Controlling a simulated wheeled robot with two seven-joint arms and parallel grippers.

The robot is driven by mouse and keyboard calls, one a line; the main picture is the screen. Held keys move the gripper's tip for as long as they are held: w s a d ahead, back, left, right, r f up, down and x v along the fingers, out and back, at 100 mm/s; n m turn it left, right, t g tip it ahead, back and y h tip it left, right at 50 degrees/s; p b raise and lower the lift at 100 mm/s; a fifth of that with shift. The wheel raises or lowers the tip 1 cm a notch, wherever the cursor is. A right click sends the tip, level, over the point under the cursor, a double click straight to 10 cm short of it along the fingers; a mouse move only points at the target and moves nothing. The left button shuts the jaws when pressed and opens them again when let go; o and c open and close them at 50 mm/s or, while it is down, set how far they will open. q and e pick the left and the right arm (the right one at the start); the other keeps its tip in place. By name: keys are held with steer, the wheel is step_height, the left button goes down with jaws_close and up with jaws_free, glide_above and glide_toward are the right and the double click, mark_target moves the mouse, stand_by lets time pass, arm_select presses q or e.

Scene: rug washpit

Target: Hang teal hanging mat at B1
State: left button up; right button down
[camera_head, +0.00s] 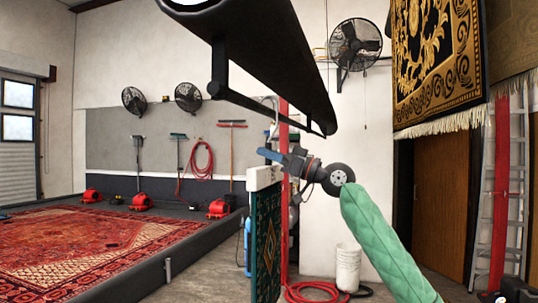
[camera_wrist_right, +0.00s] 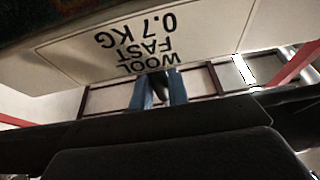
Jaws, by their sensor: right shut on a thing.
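The teal hanging mat (camera_head: 266,245) hangs upright, seen nearly edge-on in the head view, with a patterned face and a white top bar (camera_head: 262,178). My right gripper (camera_head: 272,157), with blue fingers, is shut on the mat at its white top bar. In the right wrist view the white bar (camera_wrist_right: 100,50) shows upside-down print reading "WOOL FAST 0.7 KG", and the blue fingers (camera_wrist_right: 160,90) reach its edge. A black rail (camera_head: 265,65) runs overhead, above the mat and apart from it. No B1 label is readable. My left gripper is out of view.
A black-and-gold rug (camera_head: 435,65) hangs at upper right. A ladder (camera_head: 503,190) stands at the right. A white bucket (camera_head: 347,265) and red hose (camera_head: 310,292) are on the floor behind the mat. A red rug (camera_head: 75,245) lies in the pit at left.

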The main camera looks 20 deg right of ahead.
steer(key=shift+f+b, duration=0.9)
steer(key=shift+f, duration=0.15)
